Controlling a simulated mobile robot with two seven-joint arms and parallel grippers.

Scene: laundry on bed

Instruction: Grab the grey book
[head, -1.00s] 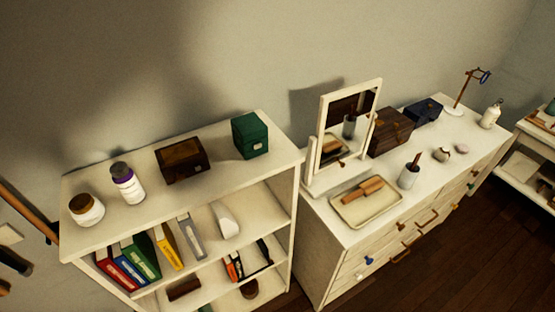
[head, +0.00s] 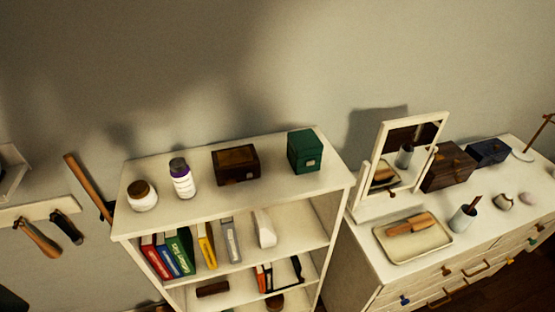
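The grey book (head: 231,240) stands upright on the upper inner shelf of the white bookcase (head: 130,222). It is at the right end of a row of books, just right of the yellow book (head: 206,245). A white wedge-shaped object (head: 265,228) stands to its right with a gap between. Neither of my grippers shows in the head view.
Green (head: 181,251), blue and red books lean at the left of the same shelf. Jars and boxes stand on the bookcase top. A white dresser (head: 370,272) with a mirror (head: 412,150) and tray stands close at the right. Tools hang on the left wall.

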